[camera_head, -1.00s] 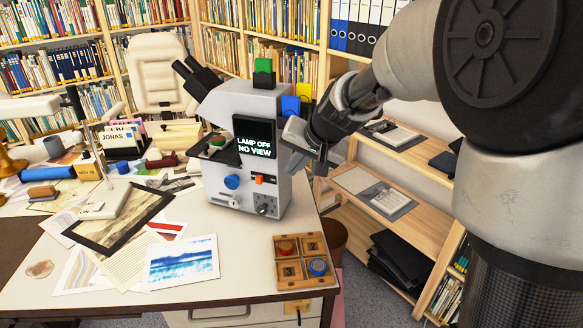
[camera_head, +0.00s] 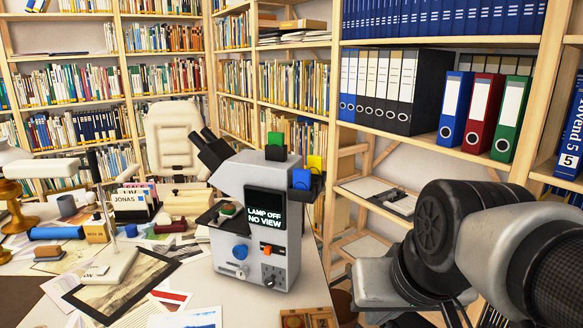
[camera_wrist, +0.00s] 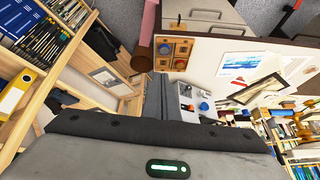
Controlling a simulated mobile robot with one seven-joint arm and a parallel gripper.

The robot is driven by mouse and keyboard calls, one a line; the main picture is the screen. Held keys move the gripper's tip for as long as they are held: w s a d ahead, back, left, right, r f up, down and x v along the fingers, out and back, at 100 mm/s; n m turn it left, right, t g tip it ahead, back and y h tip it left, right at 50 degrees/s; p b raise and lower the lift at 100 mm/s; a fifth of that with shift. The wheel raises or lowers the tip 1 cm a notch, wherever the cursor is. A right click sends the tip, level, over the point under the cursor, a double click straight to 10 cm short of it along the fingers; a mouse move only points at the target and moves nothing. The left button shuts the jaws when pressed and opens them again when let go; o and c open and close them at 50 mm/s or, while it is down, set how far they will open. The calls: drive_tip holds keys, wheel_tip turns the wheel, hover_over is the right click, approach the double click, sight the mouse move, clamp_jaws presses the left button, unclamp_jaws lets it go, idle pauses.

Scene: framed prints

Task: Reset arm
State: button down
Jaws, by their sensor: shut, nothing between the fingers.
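My gripper (camera_wrist: 160,80) shows in the wrist view as two dark fingers lying together, with nothing between them. They point up the picture, past the side of the microscope and over the floor next to the desk. In the head view my arm is folded at the lower right, and the gripper's end is largely hidden or out of frame. The grey microscope (camera_head: 228,245) stands upright on the desk, left of my arm and apart from it. Its screen reads "LAMP OFF NO VIEW". Green, yellow and blue blocks sit at its top.
The desk (camera_head: 318,285) holds prints, a lamp and a wooden tray (camera_head: 310,318) near its front edge, also in the wrist view (camera_wrist: 172,52). A low shelf (camera_head: 375,245) stands behind my arm. Bookshelves with binders (camera_head: 405,85) line the back and right.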

drive_tip(key=s+r+p, duration=0.1)
drive_tip(key=r+p, duration=0.9)
drive_tip(key=s+d+r+p, duration=0.1)
drive_tip(key=s+r+p, duration=0.1)
drive_tip(key=r+p, duration=0.8)
drive_tip(key=shift+d+r+h+p, duration=0.2)
drive_tip(key=shift+d+h+p, duration=0.1)
drive_tip(key=shift+p, duration=0.2)
drive_tip(key=shift+a, duration=0.15)
